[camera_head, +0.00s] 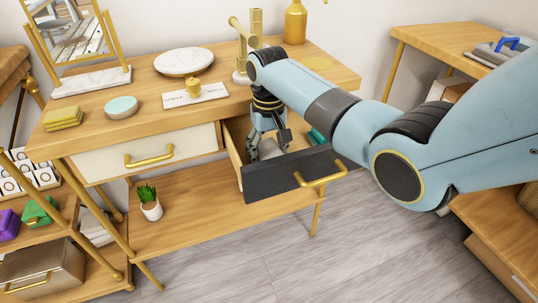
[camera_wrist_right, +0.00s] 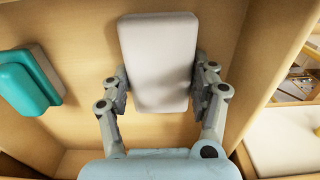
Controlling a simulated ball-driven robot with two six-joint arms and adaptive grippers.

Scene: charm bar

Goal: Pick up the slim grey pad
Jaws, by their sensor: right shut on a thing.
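The slim grey pad (camera_wrist_right: 157,50) is a pale grey rounded block in the right wrist view. It also shows partly in the head view (camera_head: 270,150), inside the open drawer. My right gripper (camera_wrist_right: 158,84) reaches down into the drawer, which shows in the head view (camera_head: 268,146). Its fingers press on the left and right sides of the pad, shut on it. The pad appears to be over the drawer's wooden floor; I cannot tell whether it touches it. My left gripper is not in view.
The drawer has a dark front (camera_head: 285,176) with a gold handle (camera_head: 321,175). A teal block (camera_wrist_right: 28,80) lies in the drawer beside the pad.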

